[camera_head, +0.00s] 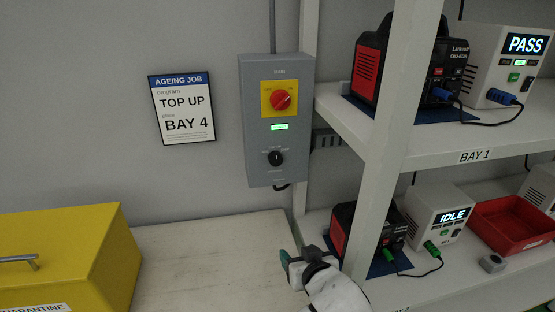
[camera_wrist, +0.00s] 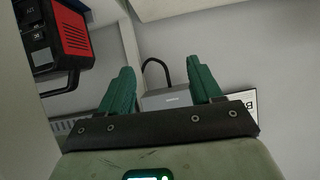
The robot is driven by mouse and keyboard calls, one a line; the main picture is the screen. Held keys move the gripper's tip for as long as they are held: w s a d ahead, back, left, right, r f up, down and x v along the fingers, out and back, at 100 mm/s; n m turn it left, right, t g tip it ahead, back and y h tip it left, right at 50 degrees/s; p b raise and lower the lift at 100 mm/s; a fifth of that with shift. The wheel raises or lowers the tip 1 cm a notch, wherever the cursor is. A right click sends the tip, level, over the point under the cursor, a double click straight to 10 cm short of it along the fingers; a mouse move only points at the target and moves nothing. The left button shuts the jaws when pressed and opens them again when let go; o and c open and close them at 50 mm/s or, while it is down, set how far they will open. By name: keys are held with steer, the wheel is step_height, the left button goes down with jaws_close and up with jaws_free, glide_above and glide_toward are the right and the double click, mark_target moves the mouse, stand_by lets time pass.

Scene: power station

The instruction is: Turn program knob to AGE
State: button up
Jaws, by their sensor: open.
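A grey control box (camera_head: 254,120) is mounted on the wall in the head view. Its lower black knob (camera_head: 275,158) sits on the front below a small green display (camera_head: 279,126); the lettering around the knob is too small to read. A red rotary switch (camera_head: 281,100) on a yellow plate is above the display. My gripper (camera_head: 289,258) is below and to the right of the box, apart from it, over the bench. In the wrist view my gripper (camera_wrist: 160,92) has its green fingers apart and empty, with the grey box's underside (camera_wrist: 166,99) beyond them.
A white shelf post (camera_head: 375,165) stands close right of my arm. Shelves hold a red-black unit (camera_head: 345,228), an IDLE tester (camera_head: 437,212) and a red tray (camera_head: 512,228). A yellow case (camera_head: 100,255) is at left. The bench (camera_head: 205,265) between is clear. A wall sign (camera_head: 182,110) reads TOP UP, BAY 4.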

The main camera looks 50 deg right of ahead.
mark_target(277, 162)
steer(key=w+d+r+m+t+h+p, duration=0.1)
steer(key=w+r+t+h, duration=0.15)
steer(key=r, duration=0.45)
steer(key=w+d+r+m+t+h, duration=0.1)
steer(key=w+d+r+t, duration=0.15)
steer(key=r, duration=0.55)
steer(key=shift+y, duration=0.25)
steer(key=x, duration=0.3)
steer(key=p+x, duration=0.1)
steer(key=x, duration=0.6)
steer(key=shift+w+a+f+p, duration=0.25)
steer(key=shift+w+p, duration=0.1)
steer(key=shift+w, duration=0.1)
steer(key=shift+c, duration=0.2)
steer(key=c, duration=1)
steer(key=shift+n, duration=0.3)
